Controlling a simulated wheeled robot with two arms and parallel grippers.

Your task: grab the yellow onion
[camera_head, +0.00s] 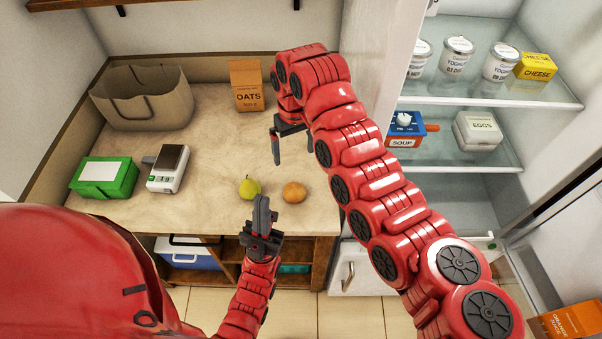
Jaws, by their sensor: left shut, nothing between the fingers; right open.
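A round orange-tan onion (294,192) sits on the counter near its front edge. A yellow-green pear (250,188) sits just left of it. My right gripper (293,150) is open and empty, with its fingers pointing down above the counter, behind the onion in the picture and apart from it. My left gripper (262,207) is shut and empty at the counter's front edge, pointing up in the picture, between the pear and the onion and in front of them.
A kitchen scale (168,168), a green box (104,177), a grey bag (142,98) and an oats box (247,86) stand on the counter (215,130). An open fridge with glass shelves (470,150) is at right. The counter's middle is clear.

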